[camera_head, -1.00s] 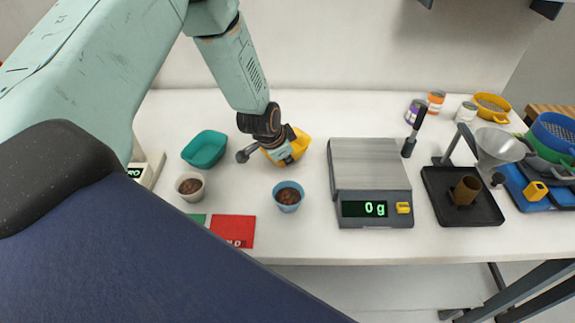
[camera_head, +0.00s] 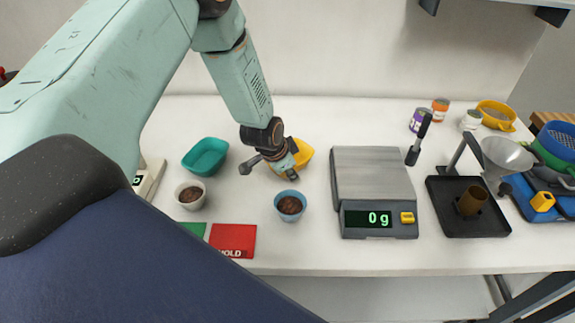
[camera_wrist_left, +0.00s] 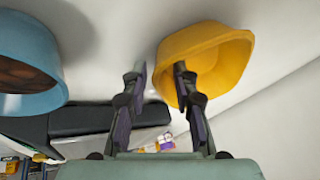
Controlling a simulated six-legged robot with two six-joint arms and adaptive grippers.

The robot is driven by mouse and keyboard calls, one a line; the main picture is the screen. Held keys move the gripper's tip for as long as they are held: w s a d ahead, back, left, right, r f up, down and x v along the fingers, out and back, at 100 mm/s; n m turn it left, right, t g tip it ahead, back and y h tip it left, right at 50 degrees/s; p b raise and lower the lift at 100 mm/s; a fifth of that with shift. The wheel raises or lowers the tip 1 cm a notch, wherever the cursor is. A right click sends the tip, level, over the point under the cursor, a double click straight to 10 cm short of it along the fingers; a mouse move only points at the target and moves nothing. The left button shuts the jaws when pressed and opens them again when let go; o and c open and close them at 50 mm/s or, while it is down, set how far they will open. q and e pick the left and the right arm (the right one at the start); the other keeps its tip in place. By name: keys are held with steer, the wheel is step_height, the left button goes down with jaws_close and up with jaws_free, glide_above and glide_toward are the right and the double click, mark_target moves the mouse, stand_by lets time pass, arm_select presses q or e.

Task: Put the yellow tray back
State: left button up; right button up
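The yellow tray (camera_head: 304,153) is on the white table, between the teal tray and the scale, partly hidden behind my left gripper (camera_head: 284,172). In the left wrist view the yellow tray (camera_wrist_left: 227,62) is large, at upper right. My left gripper (camera_wrist_left: 161,72) shows there with its two fingers apart. One fingertip overlaps the tray's near rim and the other is just outside it, with a gap between the fingers. I cannot tell whether either touches the tray. My right gripper is in neither view.
A teal tray (camera_head: 205,157), a white cup (camera_head: 190,194) and a blue cup (camera_head: 290,206) with brown contents stand nearby. The scale (camera_head: 375,190) reads 0 g. A black stand with a funnel (camera_head: 505,155), several cans and stacked trays are at right. Red and green mats (camera_head: 233,238) lie in front.

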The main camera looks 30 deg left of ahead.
arm_select(q)
steer(key=shift+p+v, duration=3.45)
steer(key=shift+v, duration=2.8)
steer(key=s+d+f+n+g, duration=0.1)
steer(key=s+d+f, duration=0.1)
steer(key=s, duration=0.2)
steer(key=s+d+f+n, duration=0.1)
steer(key=s+f, duration=0.2)
steer(key=s, duration=0.1)
steer(key=s+d+f+g, duration=0.1)
steer(key=s+d+f, duration=0.1)
steer(key=s, duration=0.2)
steer(key=shift+s+d+f+n+g, duration=0.3)
steer(key=shift+s+d+f+n, duration=0.05)
steer(key=shift+n, duration=0.05)
steer(key=s+d+f+n+g, duration=0.1)
steer(key=s+d+n, duration=0.1)
steer(key=s, duration=0.6)
steer(key=s+d+f+n+g, duration=0.1)
steer(key=s+d+n, duration=0.1)
steer(key=s, duration=0.7)
steer(key=shift+s+d+f+g, duration=0.15)
steer(key=shift+s+d+g, duration=0.15)
steer(key=shift+g, duration=0.1)
